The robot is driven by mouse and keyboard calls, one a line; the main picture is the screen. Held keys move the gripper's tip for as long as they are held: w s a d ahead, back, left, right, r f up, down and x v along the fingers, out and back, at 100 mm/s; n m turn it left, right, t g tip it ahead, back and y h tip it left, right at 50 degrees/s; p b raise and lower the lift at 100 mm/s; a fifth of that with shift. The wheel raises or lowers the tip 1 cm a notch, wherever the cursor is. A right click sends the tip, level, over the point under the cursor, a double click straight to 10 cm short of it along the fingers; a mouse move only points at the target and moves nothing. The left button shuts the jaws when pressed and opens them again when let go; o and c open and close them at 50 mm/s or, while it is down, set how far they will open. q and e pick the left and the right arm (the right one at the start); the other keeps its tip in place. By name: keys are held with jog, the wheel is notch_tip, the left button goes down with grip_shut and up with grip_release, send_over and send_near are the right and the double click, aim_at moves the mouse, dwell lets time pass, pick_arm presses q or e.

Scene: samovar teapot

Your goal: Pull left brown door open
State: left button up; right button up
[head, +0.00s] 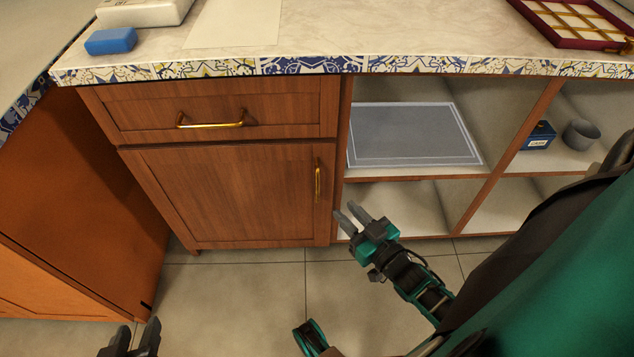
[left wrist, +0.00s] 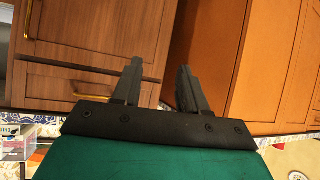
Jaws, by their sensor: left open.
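The brown cabinet door (head: 235,195) is closed below the drawer in the head view, with a vertical gold handle (head: 317,184) near its right edge. The left wrist view is upside down and shows the door (left wrist: 95,25) with its handle (left wrist: 28,20) at the upper left. My left gripper (head: 138,330) is at the bottom left of the head view, open and empty, apart from the door. Its two separated fingers also show in the left wrist view (left wrist: 159,78). My right gripper (head: 346,209) is open and empty, right of and below the door handle.
A closed drawer (head: 225,108) with a horizontal gold handle (head: 211,124) sits above the door. An orange-brown cabinet (head: 85,190) stands at the left. Open shelves (head: 400,174) are on the right, holding a grey framed panel (head: 410,134). The tiled floor before the door is clear.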

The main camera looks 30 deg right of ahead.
notch_tip(320, 180, down, 2)
jog(key=b, duration=0.4)
send_over(318, 199)
jog(key=shift+w+d+t, duration=0.15)
jog(key=shift+w+t, duration=0.15)
jog(key=shift+t, duration=0.1)
jog(key=shift+c, duration=0.3)
grip_shut()
